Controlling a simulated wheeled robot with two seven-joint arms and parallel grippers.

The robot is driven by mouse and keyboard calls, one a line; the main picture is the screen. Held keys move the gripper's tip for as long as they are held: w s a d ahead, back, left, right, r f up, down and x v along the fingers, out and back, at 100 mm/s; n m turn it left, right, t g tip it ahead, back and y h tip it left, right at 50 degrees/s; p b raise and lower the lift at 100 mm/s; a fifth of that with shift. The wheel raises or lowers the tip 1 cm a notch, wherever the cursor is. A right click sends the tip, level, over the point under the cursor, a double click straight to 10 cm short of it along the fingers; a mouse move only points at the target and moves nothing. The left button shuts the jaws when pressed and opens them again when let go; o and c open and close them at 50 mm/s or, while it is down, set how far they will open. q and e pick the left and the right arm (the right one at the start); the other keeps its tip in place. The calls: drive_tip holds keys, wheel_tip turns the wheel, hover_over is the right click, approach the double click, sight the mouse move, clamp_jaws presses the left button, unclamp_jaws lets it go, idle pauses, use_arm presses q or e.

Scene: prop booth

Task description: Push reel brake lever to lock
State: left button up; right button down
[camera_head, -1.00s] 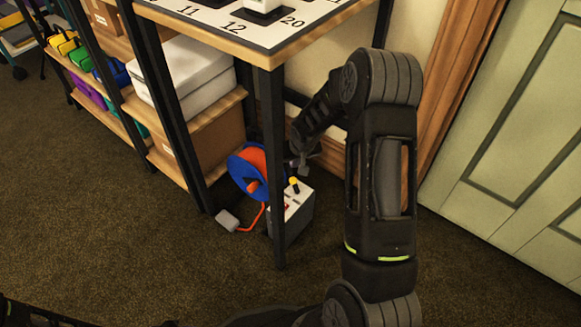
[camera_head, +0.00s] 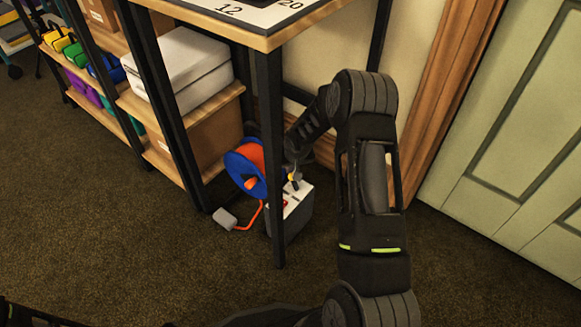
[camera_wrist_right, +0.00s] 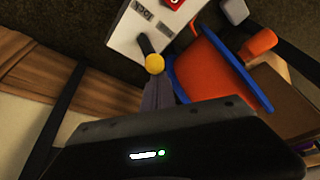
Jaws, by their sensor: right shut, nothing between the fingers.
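The reel brake lever is a dark stick with a yellow knob (camera_wrist_right: 155,64), standing on a grey box (camera_wrist_right: 150,28) whose top carries lettering and a red mark. The knob (camera_head: 292,176) and box (camera_head: 292,212) also show in the head view, behind a table leg. An orange and blue cable reel (camera_head: 246,168) stands beside the box; it fills the right of the wrist view (camera_wrist_right: 215,75). My right gripper (camera_wrist_right: 158,92) is shut and empty, its tips right at the knob; I cannot tell whether they touch. In the head view it (camera_head: 294,168) is partly hidden. My left gripper is out of view.
A black table leg (camera_head: 270,150) stands just in front of the reel and box. Shelves with boxes (camera_head: 180,70) lie to the left, a pale green door (camera_head: 510,150) to the right. A grey plug (camera_head: 225,218) on an orange cable lies on open carpet.

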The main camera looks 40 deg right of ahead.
drive_tip(key=shift+s+d+r, duration=0.1)
drive_tip(key=shift+s+r, duration=0.1)
drive_tip(key=shift+s, duration=0.3)
idle(0.4)
drive_tip(key=shift+s+d, duration=0.15)
drive_tip(key=shift+s, duration=0.15)
drive_tip(key=t, duration=0.1)
drive_tip(key=s+t+y, duration=0.1)
drive_tip(key=t, duration=0.1)
drive_tip(key=shift+s+d+r+p, duration=0.15)
drive_tip(key=shift+d+p, duration=0.05)
drive_tip(key=shift+p, duration=0.1)
drive_tip(key=t, duration=0.1)
drive_tip(key=s+t, duration=0.1)
drive_tip(key=shift+s+d+m+t, duration=0.2)
drive_tip(key=shift+s+m+t, duration=0.1)
drive_tip(key=shift+m, duration=0.1)
drive_tip(key=shift+s+r+t+y+p, duration=0.1)
drive_tip(key=shift+s+t+y+p, duration=0.05)
drive_tip(key=shift+t+y+p, duration=0.2)
drive_tip(key=shift+s+d+r+p, duration=0.25)
drive_tip(key=shift+s+r+p, duration=0.05)
drive_tip(key=shift+s+p, duration=0.3)
